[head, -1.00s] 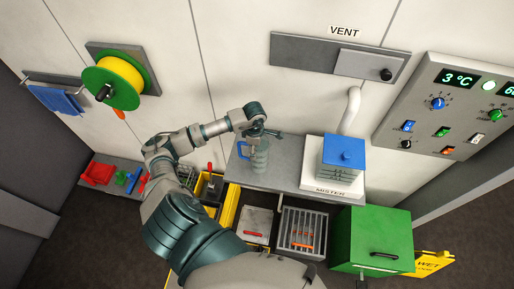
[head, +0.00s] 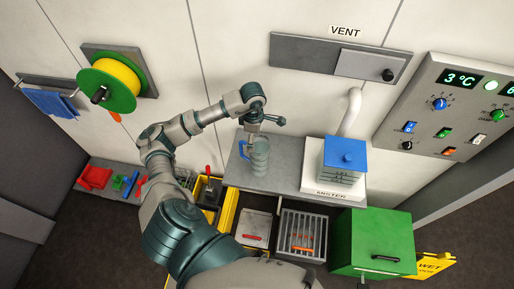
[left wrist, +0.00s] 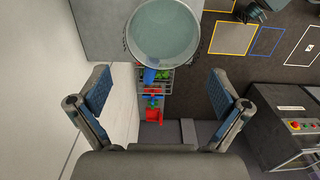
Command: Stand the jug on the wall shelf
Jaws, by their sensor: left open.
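The jug (head: 260,161) is clear and bluish, with a blue handle. It stands upright on the left part of the grey wall shelf (head: 288,160). My left gripper (head: 266,124) is above the jug, open and apart from it. In the left wrist view the round open top of the jug (left wrist: 165,33) lies beyond the two spread fingers (left wrist: 159,88), with nothing between them. The shelf also shows in that view (left wrist: 98,28). My right gripper is not in view.
The mister (head: 343,160) with its blue lid and white pipe stands on the shelf's right part, with bare shelf between it and the jug. A hose reel (head: 110,84) hangs on the wall at left.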

